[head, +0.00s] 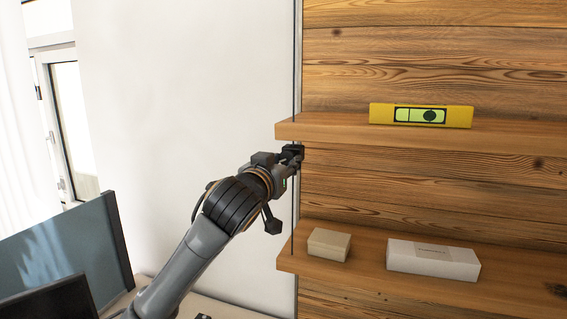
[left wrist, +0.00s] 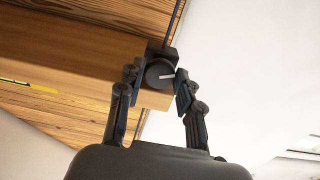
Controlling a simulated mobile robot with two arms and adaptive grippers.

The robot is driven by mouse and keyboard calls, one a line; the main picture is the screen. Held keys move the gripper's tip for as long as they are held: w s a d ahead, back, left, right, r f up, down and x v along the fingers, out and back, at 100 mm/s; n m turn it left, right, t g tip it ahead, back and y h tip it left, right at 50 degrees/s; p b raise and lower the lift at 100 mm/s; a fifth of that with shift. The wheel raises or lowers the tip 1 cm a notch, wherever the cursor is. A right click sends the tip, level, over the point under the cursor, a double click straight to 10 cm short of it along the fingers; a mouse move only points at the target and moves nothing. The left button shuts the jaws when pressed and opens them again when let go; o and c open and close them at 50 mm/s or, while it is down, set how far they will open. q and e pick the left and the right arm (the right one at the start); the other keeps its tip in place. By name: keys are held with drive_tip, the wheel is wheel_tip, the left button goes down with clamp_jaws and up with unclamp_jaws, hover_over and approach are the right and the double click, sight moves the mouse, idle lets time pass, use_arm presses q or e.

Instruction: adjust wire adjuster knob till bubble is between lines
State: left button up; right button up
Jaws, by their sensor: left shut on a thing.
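The yellow spirit level (head: 421,115) lies on the upper wooden shelf (head: 345,131) in the head view. Its green window shows a dark round bubble right of a vertical line, near the right end. The black adjuster knob (left wrist: 160,73), with a white mark, sits on the wire at the shelf's end in the left wrist view. My left gripper (head: 291,154) is at the shelf's left end and shut on the knob; in the left wrist view its fingers (left wrist: 157,80) stand on both sides of it. My right gripper is not in view.
The lower shelf (head: 365,252) carries a small tan box (head: 328,244) and a white box (head: 433,260). A thin wire (head: 295,60) runs vertically past the shelf ends. Monitors (head: 75,257) stand at lower left on a desk.

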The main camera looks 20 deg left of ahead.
use_arm(q)
drive_tip(key=shift+m, duration=0.3)
drive_tip(key=m, duration=0.5)
drive_tip(key=shift+a+m, duration=0.1)
drive_tip(key=shift+m, duration=0.2)
drive_tip(key=m, duration=0.6)
drive_tip(key=shift+r, duration=0.15)
drive_tip(key=m, duration=0.6)
drive_tip(key=shift+m, duration=0.3)
drive_tip(key=m, duration=0.4)
drive_tip(key=shift+m, duration=0.4)
